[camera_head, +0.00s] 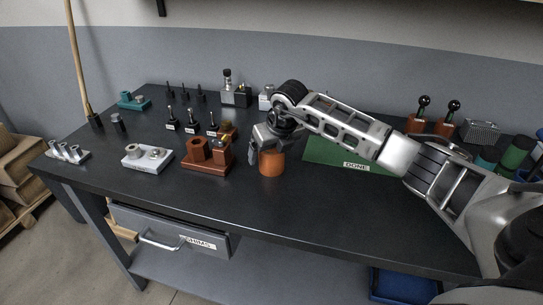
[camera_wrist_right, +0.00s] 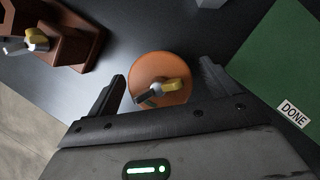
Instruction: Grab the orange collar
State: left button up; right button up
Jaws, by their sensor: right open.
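The orange collar (camera_head: 271,163) stands upright on the dark bench near its front edge, below my right gripper (camera_head: 268,143). In the right wrist view the collar (camera_wrist_right: 172,68) is a round orange piece with a small yellow and dark part across its middle. My right gripper (camera_wrist_right: 163,74) is open, with one finger on each side of the collar in that view. I cannot tell whether the fingers touch it or how far down they reach. My left gripper is not in view.
A red-brown block (camera_head: 198,162) stands just left of the collar, and a grey block (camera_head: 137,162) further left. A green mat marked DONE (camera_head: 320,151) lies to the right. Several small dark stands are behind. A drawer (camera_head: 170,231) is below the bench top.

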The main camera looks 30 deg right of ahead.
jog(key=shift+f, duration=0.15)
jog(key=c, duration=1)
jog(key=shift+w, duration=0.1)
jog(key=c, duration=0.4)
